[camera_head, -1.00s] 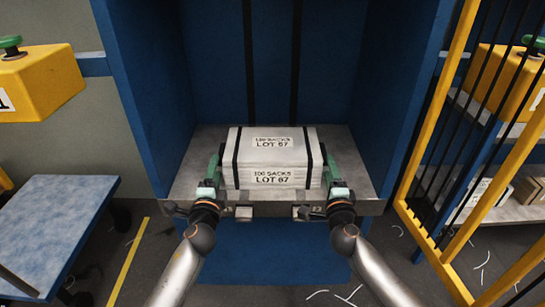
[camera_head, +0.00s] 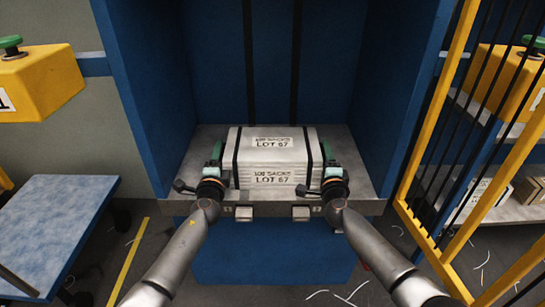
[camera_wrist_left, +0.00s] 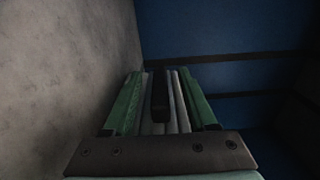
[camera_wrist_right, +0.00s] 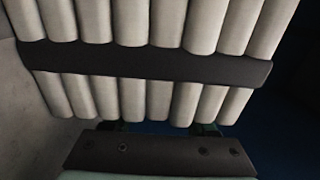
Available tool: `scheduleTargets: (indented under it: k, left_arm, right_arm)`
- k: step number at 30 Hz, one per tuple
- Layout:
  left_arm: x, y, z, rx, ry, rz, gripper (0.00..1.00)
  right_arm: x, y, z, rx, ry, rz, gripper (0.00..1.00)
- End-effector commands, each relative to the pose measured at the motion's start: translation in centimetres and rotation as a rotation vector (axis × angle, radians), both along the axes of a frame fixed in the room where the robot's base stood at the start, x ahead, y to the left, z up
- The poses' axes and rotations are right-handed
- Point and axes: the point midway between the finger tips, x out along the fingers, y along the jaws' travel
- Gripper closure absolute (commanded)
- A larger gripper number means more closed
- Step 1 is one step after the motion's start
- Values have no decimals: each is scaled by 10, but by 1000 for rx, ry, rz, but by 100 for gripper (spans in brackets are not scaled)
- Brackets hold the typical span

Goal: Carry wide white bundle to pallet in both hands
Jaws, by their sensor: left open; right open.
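The wide white bundle (camera_head: 278,160) lies flat on a grey metal shelf (camera_head: 345,155) inside a blue bay. It carries two black straps and "100 SACKS LOT 67" labels. My left gripper (camera_head: 217,152) is at its left side and my right gripper (camera_head: 328,152) at its right side. In the left wrist view, green fingers (camera_wrist_left: 165,95) stand apart, with the bundle's pale layers and a black strap (camera_wrist_left: 160,97) showing between them. In the right wrist view, the bundle's layered side (camera_wrist_right: 150,50) fills the upper picture and mostly hides the fingertips. I cannot identify a pallet.
Blue bay walls (camera_head: 145,100) rise on both sides of the shelf. A yellow barred guard (camera_head: 440,130) stands at the right. A blue-topped table (camera_head: 50,220) is at the lower left, and a yellow box with a green button (camera_head: 35,85) is above it.

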Motion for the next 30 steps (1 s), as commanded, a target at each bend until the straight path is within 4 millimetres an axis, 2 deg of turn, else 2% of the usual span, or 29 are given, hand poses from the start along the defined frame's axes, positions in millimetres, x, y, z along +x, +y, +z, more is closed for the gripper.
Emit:
scheduleTargets:
  k: [2,18,30]
  left_arm:
    - [0,0,0,0,0,0,43]
    - [0,0,0,0,1,0,100]
    - [0,0,-1,0,2,0,100]
  right_arm:
    - [0,0,0,0,0,0,43]
    - [0,0,0,0,0,0,100]
    - [0,0,0,0,0,-1,100]
